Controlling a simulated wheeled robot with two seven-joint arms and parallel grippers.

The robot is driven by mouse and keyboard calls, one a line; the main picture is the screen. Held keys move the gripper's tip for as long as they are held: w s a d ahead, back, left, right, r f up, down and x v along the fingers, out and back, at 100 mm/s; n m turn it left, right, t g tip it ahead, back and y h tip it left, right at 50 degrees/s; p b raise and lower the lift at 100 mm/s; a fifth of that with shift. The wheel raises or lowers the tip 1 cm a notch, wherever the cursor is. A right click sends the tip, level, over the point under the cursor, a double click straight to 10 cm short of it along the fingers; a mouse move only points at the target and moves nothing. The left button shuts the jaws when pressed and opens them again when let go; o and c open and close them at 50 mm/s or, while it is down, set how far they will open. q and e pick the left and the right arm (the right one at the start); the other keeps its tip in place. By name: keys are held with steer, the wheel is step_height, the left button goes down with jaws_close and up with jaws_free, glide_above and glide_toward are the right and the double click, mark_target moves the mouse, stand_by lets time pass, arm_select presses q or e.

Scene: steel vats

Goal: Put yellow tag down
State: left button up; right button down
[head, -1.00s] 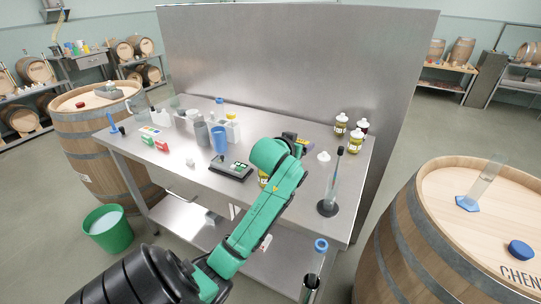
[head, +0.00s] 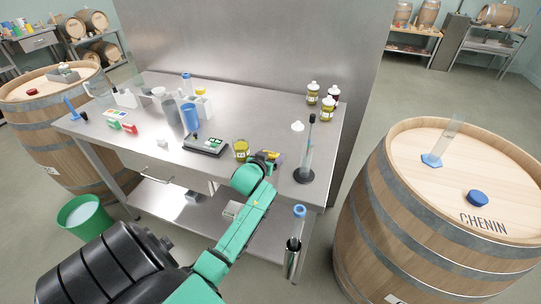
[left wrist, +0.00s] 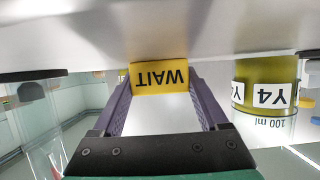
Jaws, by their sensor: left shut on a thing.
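The yellow tag (left wrist: 160,77) shows in the left wrist view with the word WAIT upside down. My left gripper (left wrist: 163,92) is shut on it, with one purple finger at each side. In the head view the tag (head: 277,155) is small and partly hidden by my left gripper (head: 268,156), close to the front edge of the steel table (head: 255,110). The tag is at or just above the tabletop; I cannot tell whether it touches. My right gripper is not in view.
A yellow jar (head: 241,150), labelled Y4 in the left wrist view (left wrist: 265,95), stands beside my left gripper. A glass cylinder on a black base (head: 304,176) stands on its other side. A scale (head: 206,145) is farther left. A barrel (head: 400,215) stands at right.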

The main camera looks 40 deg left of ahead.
arm_select(q)
steer(key=o, duration=1.2)
steer(key=shift+o, duration=0.2)
steer(key=shift+r, duration=0.1)
steer(key=v, duration=1.2)
steer(key=shift+s, duration=0.1)
